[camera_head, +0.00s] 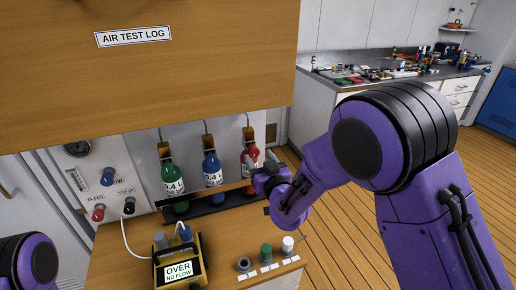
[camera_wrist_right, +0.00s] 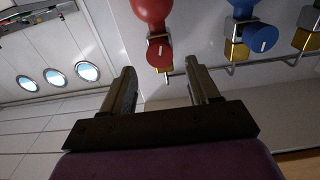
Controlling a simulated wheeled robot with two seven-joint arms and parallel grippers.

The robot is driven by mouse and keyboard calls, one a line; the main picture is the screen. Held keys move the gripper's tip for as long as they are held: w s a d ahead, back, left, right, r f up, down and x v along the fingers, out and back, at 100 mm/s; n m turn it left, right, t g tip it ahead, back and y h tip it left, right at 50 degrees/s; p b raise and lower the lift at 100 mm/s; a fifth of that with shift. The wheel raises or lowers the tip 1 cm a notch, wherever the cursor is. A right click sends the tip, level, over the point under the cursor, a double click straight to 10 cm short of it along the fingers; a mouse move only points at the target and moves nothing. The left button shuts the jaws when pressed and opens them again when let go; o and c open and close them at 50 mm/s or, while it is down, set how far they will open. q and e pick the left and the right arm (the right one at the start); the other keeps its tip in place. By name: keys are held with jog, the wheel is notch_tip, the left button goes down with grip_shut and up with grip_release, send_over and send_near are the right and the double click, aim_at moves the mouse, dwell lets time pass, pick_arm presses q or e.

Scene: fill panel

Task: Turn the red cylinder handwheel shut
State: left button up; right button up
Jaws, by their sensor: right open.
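The red cylinder (camera_head: 249,158) stands at the right end of a row of three in the head view, partly hidden behind my right gripper (camera_head: 258,163). In the right wrist view the red cylinder (camera_wrist_right: 152,10) shows at the top, with its round red handwheel (camera_wrist_right: 160,52) on a yellow valve body. My right gripper (camera_wrist_right: 163,82) is open and empty there, its two fingers apart. The handwheel shows beyond the fingertips, in line with the gap between them; I see no contact. My left gripper is out of view; only part of my left arm shows.
The green cylinder (camera_head: 173,178) and blue cylinder (camera_head: 212,168) stand left of the red one. The blue handwheel (camera_wrist_right: 262,38) is close by in the wrist view. A yellow-framed meter (camera_head: 180,265) reading "OVER NO FLOW" sits on the wooden bench, below an overhanging wooden panel (camera_head: 200,70).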

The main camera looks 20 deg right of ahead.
aim_at(255, 153)
jog(key=w, duration=0.3)
jog(key=shift+w+a+f+p, duration=0.1)
jog(key=shift+w+a+p, duration=0.15)
jog(key=shift+w+p, duration=0.1)
jog(key=shift+w+d+f, duration=0.1)
jog(key=shift+w+d, duration=0.05)
jog(key=shift+w, duration=0.25)
jog(key=shift+s, duration=0.1)
jog(key=c, duration=1)
jog(key=shift+m, duration=0.3)
